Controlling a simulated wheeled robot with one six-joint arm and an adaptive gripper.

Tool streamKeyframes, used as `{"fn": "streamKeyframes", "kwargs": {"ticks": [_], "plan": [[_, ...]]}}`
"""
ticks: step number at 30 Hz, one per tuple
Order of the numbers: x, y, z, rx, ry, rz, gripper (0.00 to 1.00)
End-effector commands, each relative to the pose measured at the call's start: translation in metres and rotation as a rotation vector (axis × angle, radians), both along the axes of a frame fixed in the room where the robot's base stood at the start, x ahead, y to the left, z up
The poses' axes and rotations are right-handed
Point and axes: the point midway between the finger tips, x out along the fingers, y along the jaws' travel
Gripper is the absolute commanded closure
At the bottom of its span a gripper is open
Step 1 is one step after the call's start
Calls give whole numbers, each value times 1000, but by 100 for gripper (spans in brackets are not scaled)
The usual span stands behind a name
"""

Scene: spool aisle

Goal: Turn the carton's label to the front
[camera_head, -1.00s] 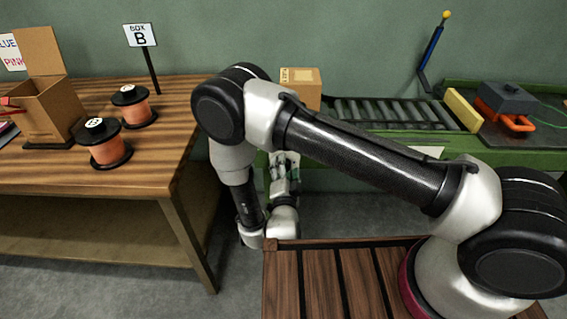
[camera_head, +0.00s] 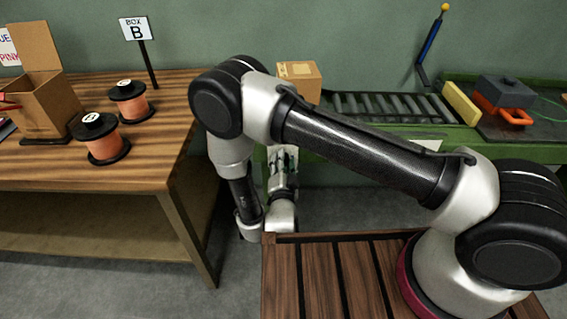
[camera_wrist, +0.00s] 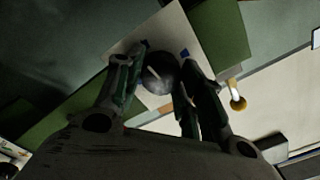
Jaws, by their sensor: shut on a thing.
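The brown carton (camera_head: 308,84) stands at the left end of the roller conveyor, behind my arm. A pale label (camera_head: 298,68) shows near its upper edge; its print is too small to read. My gripper (camera_head: 284,157) is low in front of the green conveyor frame, partly behind my arm. In the wrist view my gripper (camera_wrist: 166,62) has its fingers on both sides of a dark round knob (camera_wrist: 157,76) with a light mark, in front of a white plate (camera_wrist: 180,32). My gripper is shut on this knob. The knob cannot be made out in the head view.
The roller conveyor (camera_head: 385,107) runs right from the carton to a yellow block (camera_head: 460,103). A wooden table (camera_head: 60,172) at left bears spools (camera_head: 130,102), an open box (camera_head: 48,105) and a BOX B sign (camera_head: 136,29). Grey floor shows between table and conveyor.

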Motion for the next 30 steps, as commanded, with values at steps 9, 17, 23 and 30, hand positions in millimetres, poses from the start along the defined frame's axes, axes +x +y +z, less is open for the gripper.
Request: {"fn": "streamKeyframes", "kwargs": {"ticks": [9, 17, 23, 30], "plan": [[0, 0, 0, -266, 10, 0, 86], [0, 1, 1, -514, 19, 0, 86], [0, 2, 1, -704, 25, 0, 86], [0, 2, 1, -930, 34, 1, 86]]}}
